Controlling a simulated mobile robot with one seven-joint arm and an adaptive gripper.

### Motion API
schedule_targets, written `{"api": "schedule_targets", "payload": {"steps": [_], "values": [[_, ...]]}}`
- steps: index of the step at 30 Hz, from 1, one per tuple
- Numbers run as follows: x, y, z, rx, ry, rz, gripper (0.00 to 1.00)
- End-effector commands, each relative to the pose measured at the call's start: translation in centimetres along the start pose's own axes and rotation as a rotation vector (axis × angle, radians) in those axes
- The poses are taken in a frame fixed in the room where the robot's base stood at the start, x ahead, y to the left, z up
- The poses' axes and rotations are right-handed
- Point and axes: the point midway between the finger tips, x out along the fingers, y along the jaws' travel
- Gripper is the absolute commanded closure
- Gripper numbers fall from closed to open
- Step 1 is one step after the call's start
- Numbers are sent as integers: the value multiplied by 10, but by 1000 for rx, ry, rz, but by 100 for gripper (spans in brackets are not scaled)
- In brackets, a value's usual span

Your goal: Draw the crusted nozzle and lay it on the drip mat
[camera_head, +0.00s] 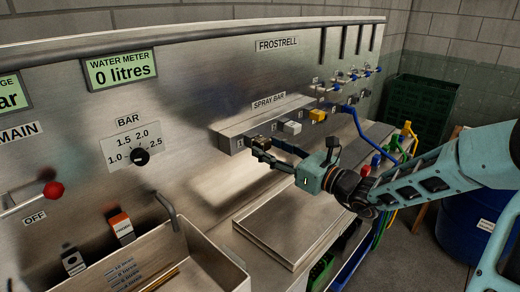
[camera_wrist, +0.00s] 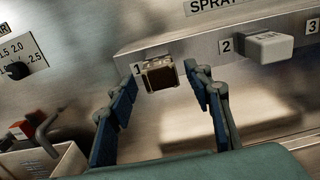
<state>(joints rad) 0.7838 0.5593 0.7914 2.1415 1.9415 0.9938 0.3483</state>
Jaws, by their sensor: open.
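A brown, dirty-looking nozzle (camera_wrist: 160,75) sits at position 1 on the steel spray bar (camera_wrist: 130,58) in the wrist view. I take it as the crusted one. My gripper (camera_wrist: 161,84) is open, with one finger on each side of this nozzle and a visible gap at both sides. In the head view my gripper (camera_head: 267,147) reaches the near end of the spray bar (camera_head: 234,133), where its fingers partly hide the nozzle. I cannot surely pick out the drip mat.
A pale nozzle (camera_wrist: 270,46) sits at position 2, close right of my gripper. A yellow nozzle (camera_head: 317,115) is farther along. A flat steel panel (camera_head: 285,238) lies below my gripper. A steel bin (camera_head: 205,270) stands at the front left. Blue hose (camera_head: 355,122) hangs at the right.

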Motion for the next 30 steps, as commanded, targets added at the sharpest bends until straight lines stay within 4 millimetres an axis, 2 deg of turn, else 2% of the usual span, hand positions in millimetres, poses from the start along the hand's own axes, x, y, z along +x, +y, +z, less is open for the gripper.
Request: {"api": "schedule_targets", "payload": {"steps": [3,9,30], "values": [[12,1,-1,0,-1,2,54],[21,0,0,-1,0,1,54],[22,1,1,-1,1,1,54]]}}
